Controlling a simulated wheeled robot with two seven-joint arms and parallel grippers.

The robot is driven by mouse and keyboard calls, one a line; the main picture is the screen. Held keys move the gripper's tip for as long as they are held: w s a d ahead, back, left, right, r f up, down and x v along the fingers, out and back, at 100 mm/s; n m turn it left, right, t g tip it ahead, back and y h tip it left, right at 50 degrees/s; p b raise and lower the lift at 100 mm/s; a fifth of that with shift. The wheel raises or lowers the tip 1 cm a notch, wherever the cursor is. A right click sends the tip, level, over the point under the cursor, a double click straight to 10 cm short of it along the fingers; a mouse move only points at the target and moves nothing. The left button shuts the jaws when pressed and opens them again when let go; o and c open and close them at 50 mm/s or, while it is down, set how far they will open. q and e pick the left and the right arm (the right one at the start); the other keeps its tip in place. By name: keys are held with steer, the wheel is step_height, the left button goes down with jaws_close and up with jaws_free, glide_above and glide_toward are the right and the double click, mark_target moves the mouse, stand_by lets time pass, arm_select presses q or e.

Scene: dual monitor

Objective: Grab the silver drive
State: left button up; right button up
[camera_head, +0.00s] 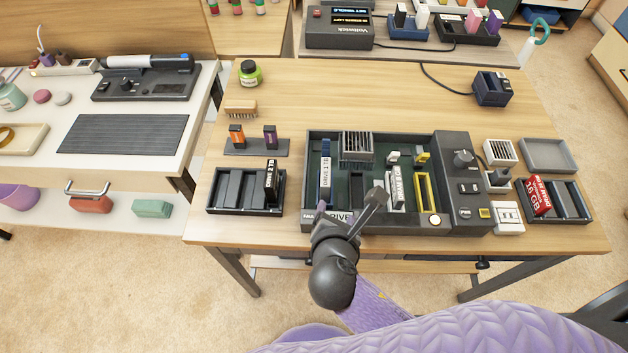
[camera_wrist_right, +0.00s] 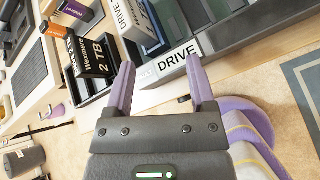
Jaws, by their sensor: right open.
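My right gripper (camera_head: 348,203) is over the dock's front edge, left of and nearer than that module. Its purple fingers are apart and empty; they also show in the right wrist view (camera_wrist_right: 160,62), on either side of the DRIVE label (camera_wrist_right: 177,60). My left gripper is not in view.
A red 16 GB drive (camera_head: 537,196) is in the right rack. The table's back middle is clear.

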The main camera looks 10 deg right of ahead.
mark_target(326, 180)
steer(key=w+n+b, duration=0.1)
steer(key=w+n, duration=0.1)
steer(key=w, duration=0.1)
steer(key=w+f+n+t+b, duration=0.1)
steer(key=w+b, duration=0.1)
steer(key=w, duration=0.1)
steer(key=w+d+f+n+t+b, duration=0.1)
steer(key=w+n+b, duration=0.1)
steer(key=w, duration=0.2)
steer(key=shift+w+f+n, duration=0.1)
steer(key=shift+n, duration=0.2)
steer(key=c, duration=0.8)
jaws_close()
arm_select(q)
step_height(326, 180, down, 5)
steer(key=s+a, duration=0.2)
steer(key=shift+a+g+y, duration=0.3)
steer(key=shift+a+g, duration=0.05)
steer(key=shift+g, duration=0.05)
